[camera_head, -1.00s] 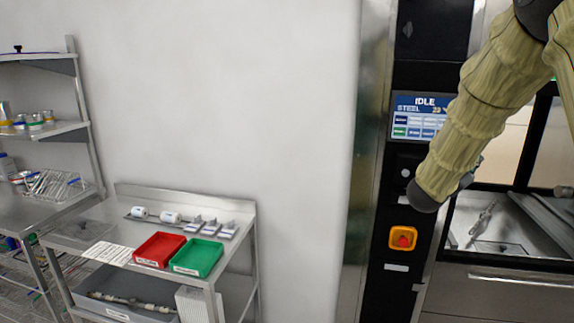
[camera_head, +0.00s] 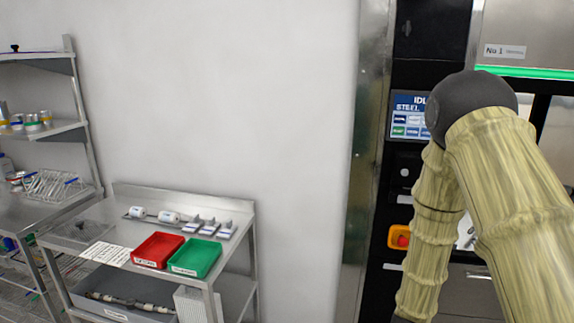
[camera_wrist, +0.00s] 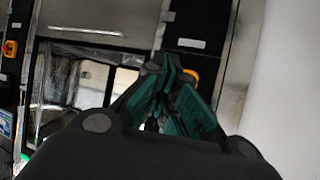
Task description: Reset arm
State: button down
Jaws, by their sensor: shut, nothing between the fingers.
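My gripper (camera_wrist: 165,72) shows in the wrist view with its dark and green fingers drawn together, shut and empty. It points toward the washer front, with nothing touching its tips. The gripper itself is not visible in the head view, where my arm, in a bamboo-like cover, is bent at the right and hides part of the washer.
The washer's control panel (camera_head: 408,115) reads IDLE, partly covered by my arm. An orange-framed red button (camera_head: 400,238) sits below. A steel cart (camera_head: 122,190) holds a red tray (camera_head: 158,249) and a green tray (camera_head: 196,258). A shelf rack (camera_head: 85,120) stands left.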

jog(key=s+a+f+n+g+y, duration=0.2)
jog(key=s+a+f, duration=0.2)
jog(key=s+f, duration=0.45)
jog(key=s+a+f+n+g+y, duration=0.2)
jog(key=s+a+f, duration=0.1)
jog(key=s+f, duration=0.55)
jog(key=s+a+f+n+g+y, duration=0.1)
jog(key=s+a+f+g, duration=0.1)
jog(key=s, duration=0.6)
jog(key=s+a+f+n+g+y, duration=0.1)
jog(key=s+a+f+g, duration=0.1)
jog(key=s, duration=0.7)
jog(key=s+a+f+n+g+y, duration=0.1)
jog(key=s+a+f+g, duration=0.1)
jog(key=s, duration=0.6)
jog(key=shift+s+a+f, duration=0.2)
jog(key=shift+a+f, duration=0.7)
jog(key=shift+a, duration=0.2)
